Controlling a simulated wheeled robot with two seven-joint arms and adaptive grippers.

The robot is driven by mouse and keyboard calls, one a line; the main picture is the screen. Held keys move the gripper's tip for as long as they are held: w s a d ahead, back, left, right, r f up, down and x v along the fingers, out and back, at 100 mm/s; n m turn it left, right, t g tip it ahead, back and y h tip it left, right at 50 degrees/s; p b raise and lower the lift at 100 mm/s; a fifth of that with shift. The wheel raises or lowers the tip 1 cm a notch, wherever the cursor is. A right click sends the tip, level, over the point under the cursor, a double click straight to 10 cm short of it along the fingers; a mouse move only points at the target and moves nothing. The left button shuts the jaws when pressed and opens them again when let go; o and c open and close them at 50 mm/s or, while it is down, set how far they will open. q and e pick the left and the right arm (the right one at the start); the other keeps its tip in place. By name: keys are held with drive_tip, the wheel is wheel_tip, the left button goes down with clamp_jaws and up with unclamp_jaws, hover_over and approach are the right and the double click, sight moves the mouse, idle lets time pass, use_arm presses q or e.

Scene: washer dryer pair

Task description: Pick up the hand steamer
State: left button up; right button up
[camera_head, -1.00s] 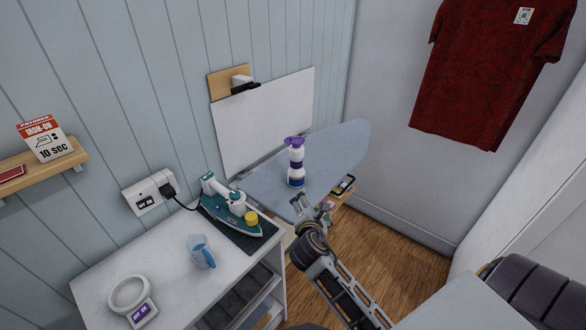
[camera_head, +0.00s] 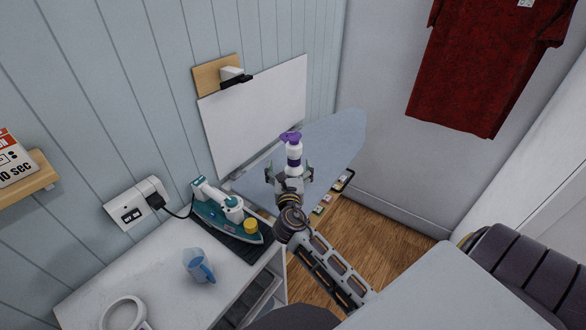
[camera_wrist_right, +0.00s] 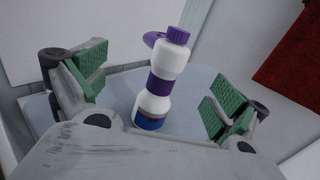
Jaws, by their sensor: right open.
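The hand steamer (camera_head: 293,151) appears as an upright white, bottle-like body with a purple top and purple band, standing on the pale blue ironing board (camera_head: 335,140). My right gripper (camera_head: 294,171) is open at its lower part in the head view, with a finger on each side. In the right wrist view the steamer (camera_wrist_right: 158,85) stands between the two spread green-padded fingers, with clear gaps on both sides. Its base is partly hidden by my gripper in the head view. My left gripper is not in view.
A teal-and-white iron (camera_head: 225,212) rests on a dark mat on the white cabinet (camera_head: 130,275). A white panel (camera_head: 255,112) is behind the ironing board. A red shirt (camera_head: 480,65) hangs at the right.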

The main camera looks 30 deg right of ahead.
sight(289, 153)
drive_tip(key=shift+p+x, duration=0.35)
drive_tip(key=shift+x, duration=4)
drive_tip(key=shift+d+p+x, duration=0.2)
drive_tip(key=shift+p+x, duration=0.15)
drive_tip(key=shift+x, duration=2.15)
drive_tip(key=shift+s, duration=0.1)
